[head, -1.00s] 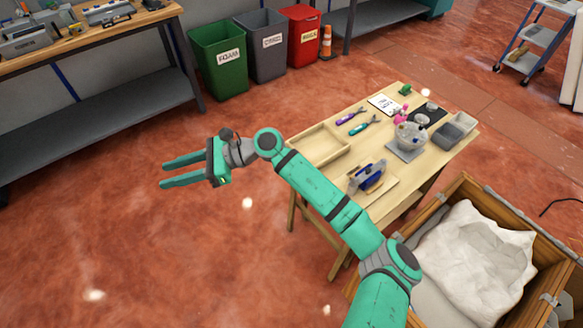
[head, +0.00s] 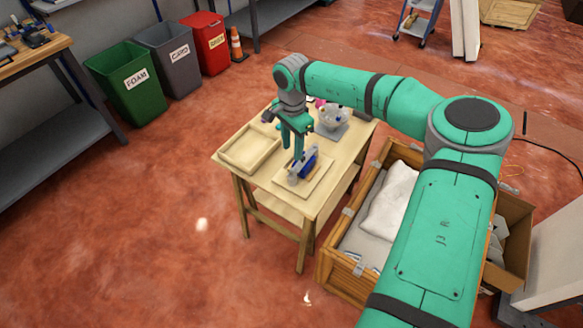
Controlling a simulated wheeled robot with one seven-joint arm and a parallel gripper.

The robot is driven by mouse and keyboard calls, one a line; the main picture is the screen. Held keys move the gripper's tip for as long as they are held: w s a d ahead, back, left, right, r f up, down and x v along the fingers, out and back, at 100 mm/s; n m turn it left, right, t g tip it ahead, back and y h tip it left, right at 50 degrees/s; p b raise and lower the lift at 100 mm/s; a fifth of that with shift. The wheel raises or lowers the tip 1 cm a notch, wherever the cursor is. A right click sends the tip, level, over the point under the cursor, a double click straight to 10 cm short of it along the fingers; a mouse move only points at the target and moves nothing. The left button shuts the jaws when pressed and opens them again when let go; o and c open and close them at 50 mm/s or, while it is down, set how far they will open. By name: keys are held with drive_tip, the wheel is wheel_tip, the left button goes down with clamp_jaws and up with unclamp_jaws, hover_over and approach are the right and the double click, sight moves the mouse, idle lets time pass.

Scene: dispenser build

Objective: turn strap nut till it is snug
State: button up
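A small blue and grey device (head: 303,167) sits on a pale wooden board (head: 318,181) on the wooden table. The strap nut is too small to make out in this view. My gripper (head: 292,150) points down just behind and above the device, at its upper left. Its two green fingers look apart, with a gap between them and nothing visible in it. I cannot tell whether the fingertips touch the device.
An empty shallow wooden tray (head: 249,149) lies at the table's left end. A wooden crate (head: 340,270) with white lining stands close to the table's right.

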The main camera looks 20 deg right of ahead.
sight(292, 171)
drive_tip(key=f, duration=1)
drive_tip(key=shift+w+a+f, duration=0.1)
drive_tip(key=shift+w+a, duration=0.1)
drive_tip(key=shift+a, duration=0.1)
drive_tip(key=shift+s+d+f, duration=0.2)
drive_tip(key=shift+d, duration=0.25)
drive_tip(key=shift+a, duration=0.2)
clamp_jaws()
